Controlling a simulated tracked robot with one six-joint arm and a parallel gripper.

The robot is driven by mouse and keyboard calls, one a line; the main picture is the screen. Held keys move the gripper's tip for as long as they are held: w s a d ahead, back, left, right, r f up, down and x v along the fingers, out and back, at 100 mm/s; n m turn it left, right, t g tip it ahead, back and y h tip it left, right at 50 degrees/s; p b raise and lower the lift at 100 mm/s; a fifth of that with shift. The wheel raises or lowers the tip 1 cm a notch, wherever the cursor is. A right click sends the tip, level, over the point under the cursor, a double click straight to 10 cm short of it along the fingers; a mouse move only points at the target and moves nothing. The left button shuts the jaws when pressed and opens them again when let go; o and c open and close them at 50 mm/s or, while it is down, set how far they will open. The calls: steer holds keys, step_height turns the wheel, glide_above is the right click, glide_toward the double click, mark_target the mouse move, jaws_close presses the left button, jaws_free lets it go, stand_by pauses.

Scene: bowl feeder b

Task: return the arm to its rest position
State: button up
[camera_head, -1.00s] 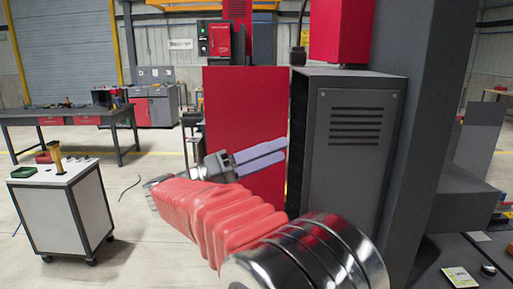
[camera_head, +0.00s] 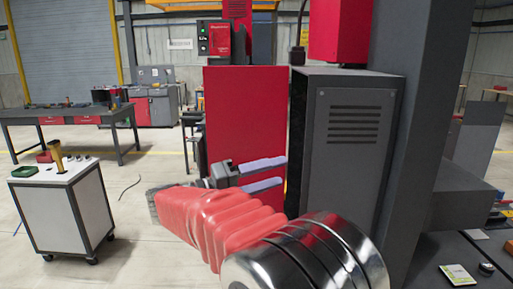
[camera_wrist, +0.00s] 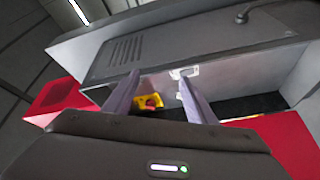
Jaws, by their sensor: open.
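My gripper (camera_head: 262,175) is open, with its two pale lavender fingers apart and nothing between them. In the head view the fingers point right, in front of the red door panel (camera_head: 235,110) and close to the grey cabinet (camera_head: 350,140). I cannot tell whether the fingertips touch the cabinet's edge. In the wrist view the two fingers (camera_wrist: 158,95) reach toward the cabinet's opening. A yellow item with a red part (camera_wrist: 148,103) lies inside, seen between the fingers. My red-sleeved arm hides the lower part of the door.
A white cart (camera_head: 62,205) with a brass-coloured cup (camera_head: 57,155) and a green tray (camera_head: 24,171) stands at the left. A long workbench (camera_head: 70,115) is behind it. A dark grey column (camera_head: 425,120) rises right of the cabinet. Floor between cart and arm is mostly clear.

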steer(key=s+d+f+n+g+y, duration=0.2)
steer(key=s+d+f+n+y, duration=0.15)
steer(key=f, duration=0.45)
steer(key=s+d+f+n+g+y, duration=0.15)
steer(key=s+f+y, duration=0.25)
steer(key=f, duration=0.4)
steer(key=s+d+f+m+y, duration=0.1)
steer(key=s+f+y, duration=0.2)
steer(key=s+y, duration=0.35)
steer(key=s+d+f+m+y, duration=0.1)
steer(key=s+f+y, duration=0.2)
steer(key=s, duration=0.7)
steer(key=s+d+r+m+t, duration=0.1)
steer(key=s+d+r+m, duration=0.2)
steer(key=s+d, duration=0.1)
steer(key=shift+s+d+r+t, duration=0.3)
steer(key=shift+s+d+t, duration=0.1)
steer(key=shift+d, duration=0.15)
steer(key=shift+c, duration=0.4)
